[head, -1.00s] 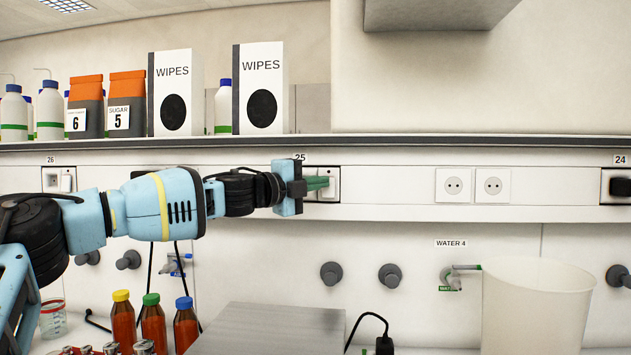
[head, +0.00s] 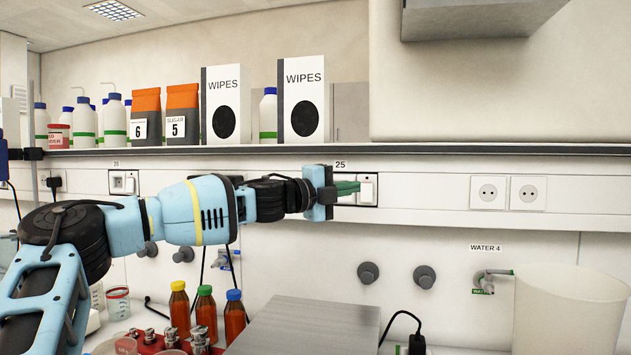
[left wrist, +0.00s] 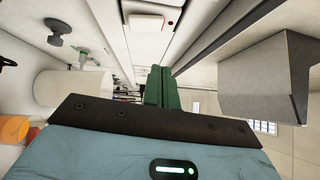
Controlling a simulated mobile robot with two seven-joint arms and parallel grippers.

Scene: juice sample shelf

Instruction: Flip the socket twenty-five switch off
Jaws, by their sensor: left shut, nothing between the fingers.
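The socket 25 unit (head: 345,199) is set in the wall rail under a "25" label, with a white rocker switch (head: 367,190) at its right end. The left part of the unit is hidden behind my left gripper (head: 348,188). Its green fingers are shut and empty, pointing right, with the tips at the left edge of the switch in the head view. I cannot tell whether they touch it. In the left wrist view, the shut fingers (left wrist: 162,88) extend ahead, and a white switch (left wrist: 146,22) with a small red dot beside it shows at the top. My right gripper is out of view.
A shelf (head: 300,150) with wipes boxes, bags and bottles runs above the rail. Double white sockets (head: 508,193) are to the right. Below stand several colour-capped bottles (head: 206,314), a grey metal box (head: 305,325) and a large white container (head: 570,310).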

